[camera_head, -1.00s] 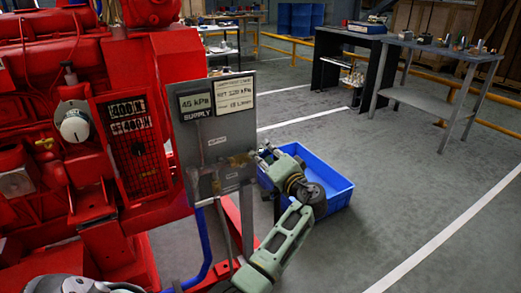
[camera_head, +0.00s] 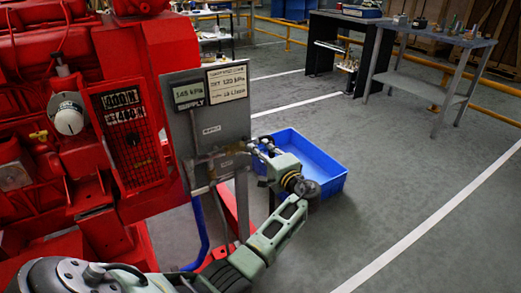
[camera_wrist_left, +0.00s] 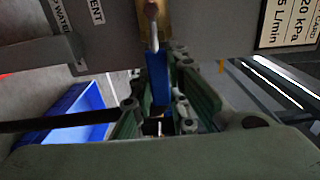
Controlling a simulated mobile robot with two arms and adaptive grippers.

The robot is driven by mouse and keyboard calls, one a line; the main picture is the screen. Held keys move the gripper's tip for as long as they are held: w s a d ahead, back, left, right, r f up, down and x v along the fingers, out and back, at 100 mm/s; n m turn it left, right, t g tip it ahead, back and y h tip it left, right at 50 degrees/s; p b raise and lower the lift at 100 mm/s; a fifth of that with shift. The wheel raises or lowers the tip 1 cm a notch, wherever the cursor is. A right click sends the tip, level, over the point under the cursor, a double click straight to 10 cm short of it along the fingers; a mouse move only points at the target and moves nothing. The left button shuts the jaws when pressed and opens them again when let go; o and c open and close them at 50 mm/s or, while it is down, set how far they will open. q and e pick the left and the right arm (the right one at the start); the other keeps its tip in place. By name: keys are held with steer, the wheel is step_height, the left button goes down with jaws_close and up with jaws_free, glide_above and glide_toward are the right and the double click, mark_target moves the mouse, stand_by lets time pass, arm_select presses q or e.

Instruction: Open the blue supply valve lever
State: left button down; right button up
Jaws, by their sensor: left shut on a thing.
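The blue supply valve lever (camera_wrist_left: 156,78) shows in the left wrist view, running from a brass valve body (camera_wrist_left: 147,22) down between my fingers. My left gripper (camera_wrist_left: 160,98) is shut on this lever. In the head view my left gripper (camera_head: 258,147) is at the right edge of the grey panel (camera_head: 222,128), and the lever is hidden there. The panel carries a supply display (camera_head: 189,95) that seems to read 145 kPa, and a label plate (camera_head: 227,82). My right gripper is not in view.
The red pumpset (camera_head: 95,120) fills the left side. A blue bin (camera_head: 328,171) lies on the floor just behind my left gripper. A blue hose (camera_head: 200,235) hangs below the panel. A workbench (camera_head: 430,52) stands at the back right; the floor at right is clear.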

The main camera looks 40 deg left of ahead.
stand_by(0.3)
arm_select(q)
steer(key=c, duration=1.7)
jaws_free()
steer(key=shift+w, duration=0.1)
steer(key=shift+d+f, duration=0.1)
steer(key=shift+d, duration=0.05)
steer(key=v, duration=1.2)
